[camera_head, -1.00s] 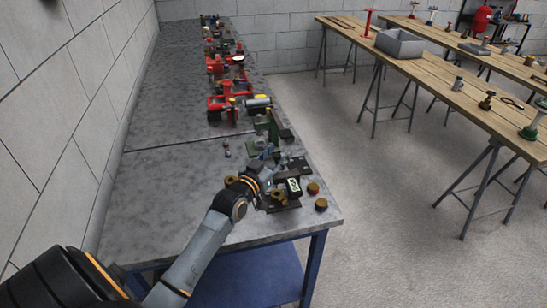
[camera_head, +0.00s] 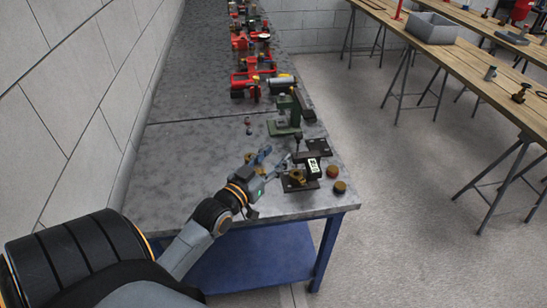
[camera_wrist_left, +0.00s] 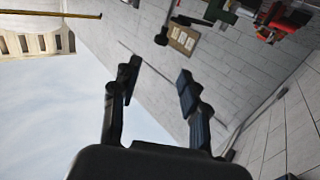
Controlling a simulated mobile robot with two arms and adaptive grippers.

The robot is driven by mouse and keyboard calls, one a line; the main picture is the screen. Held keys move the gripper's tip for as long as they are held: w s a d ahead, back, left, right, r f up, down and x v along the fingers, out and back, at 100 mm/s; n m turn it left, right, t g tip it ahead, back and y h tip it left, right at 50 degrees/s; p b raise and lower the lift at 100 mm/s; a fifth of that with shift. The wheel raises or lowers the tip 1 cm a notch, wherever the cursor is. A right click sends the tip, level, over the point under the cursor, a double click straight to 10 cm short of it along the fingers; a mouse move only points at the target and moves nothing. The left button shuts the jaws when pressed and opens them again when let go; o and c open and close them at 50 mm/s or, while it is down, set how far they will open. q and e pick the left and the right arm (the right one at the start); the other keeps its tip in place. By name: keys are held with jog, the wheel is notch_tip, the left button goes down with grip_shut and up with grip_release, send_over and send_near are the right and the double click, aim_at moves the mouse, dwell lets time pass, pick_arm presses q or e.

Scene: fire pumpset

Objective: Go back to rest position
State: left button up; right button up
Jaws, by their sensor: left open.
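My left gripper (camera_head: 270,165) is open over the near part of the grey workbench (camera_head: 190,160), with nothing between its fingers. In the left wrist view its two fingers (camera_wrist_left: 158,88) are spread apart, with the wall and pale sky behind them. A dark fixture with a black-and-white block (camera_head: 313,167) stands just right of the gripper; I cannot tell whether a finger touches it. A brass part (camera_head: 297,175) sits on its base plate. My right gripper shows in neither view.
Two brownish round caps, one reddish (camera_head: 333,172) and one darker (camera_head: 340,187), lie near the bench's right edge. A green press (camera_head: 286,112) and red pump parts (camera_head: 245,80) stand farther back. A wooden table (camera_head: 470,75) is at right. Open floor lies between.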

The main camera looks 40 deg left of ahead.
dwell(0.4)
pick_arm(q)
jog(key=s+d+f+m+g+h, duration=0.2)
jog(key=s+d+f+g, duration=0.5)
jog(key=d+f, duration=0.4)
jog(key=s+d+f+m+g, duration=0.1)
jog(key=s+d+f+g, duration=0.2)
jog(key=s, duration=0.5)
jog(key=s+d+f+g, duration=0.1)
jog(key=s+d+g, duration=0.2)
jog(key=s+g, duration=0.35)
notch_tip(320, 180, down, 26)
jog(key=s+b, duration=0.1)
jog(key=s, duration=0.1)
jog(key=s+a+f+b, duration=0.1)
jog(key=s+a+f, duration=0.2)
jog(key=s+f, duration=1.4)
notch_tip(320, 180, down, 2)
jog(key=shift+a+f, duration=0.1)
jog(key=shift+a, duration=0.1)
